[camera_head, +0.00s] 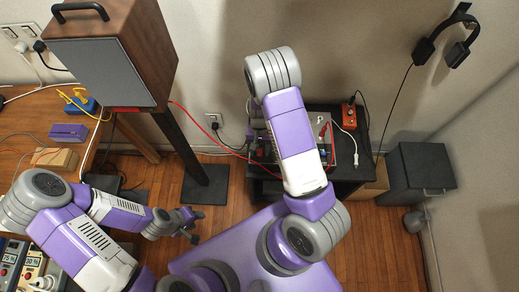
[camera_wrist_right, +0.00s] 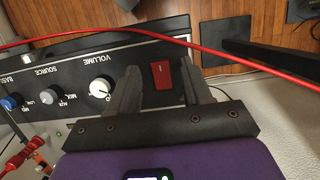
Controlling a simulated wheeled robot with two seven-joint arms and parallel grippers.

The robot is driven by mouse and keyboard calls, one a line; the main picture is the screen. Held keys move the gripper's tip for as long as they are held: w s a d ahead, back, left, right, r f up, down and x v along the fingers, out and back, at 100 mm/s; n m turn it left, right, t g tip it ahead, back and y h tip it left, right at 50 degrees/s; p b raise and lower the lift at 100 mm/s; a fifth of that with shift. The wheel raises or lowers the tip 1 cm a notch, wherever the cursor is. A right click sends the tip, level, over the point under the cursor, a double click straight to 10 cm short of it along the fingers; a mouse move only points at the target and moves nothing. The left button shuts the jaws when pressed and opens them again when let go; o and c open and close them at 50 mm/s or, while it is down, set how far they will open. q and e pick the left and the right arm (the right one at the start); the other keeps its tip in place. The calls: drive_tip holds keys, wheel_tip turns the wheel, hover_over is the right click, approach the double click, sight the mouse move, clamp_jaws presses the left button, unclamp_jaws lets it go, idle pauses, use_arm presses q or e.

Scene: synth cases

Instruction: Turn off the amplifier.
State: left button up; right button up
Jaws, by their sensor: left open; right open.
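The amplifier's black front panel (camera_wrist_right: 130,58) fills the middle of the right wrist view, with a red switch (camera_wrist_right: 163,76), a white volume knob (camera_wrist_right: 100,88) and a blue bass knob (camera_wrist_right: 12,102). I cannot tell the switch's position. My right gripper (camera_wrist_right: 160,66) is open and empty, its fingers on either side of the red switch; contact is not clear. In the head view my right arm hides this gripper and most of the amplifier. My left gripper (camera_head: 194,226) is open and empty over the floor at the left, away from the amplifier.
A red cable (camera_wrist_right: 210,48) crosses in front of the panel. A speaker (camera_head: 105,70) stands on a post at the left. An orange box (camera_head: 344,117) with a white plug lies on the black stand (camera_head: 345,172). A dark cabinet (camera_head: 422,168) stands at the right.

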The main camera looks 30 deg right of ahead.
sight(260, 149)
use_arm(q)
wheel_tip(260, 149, up, 2)
drive_tip(key=shift+p, duration=0.85)
use_arm(e)
drive_tip(key=a+v, duration=0.1)
drive_tip(key=v, duration=0.6)
drive_tip(key=shift+d, duration=0.45)
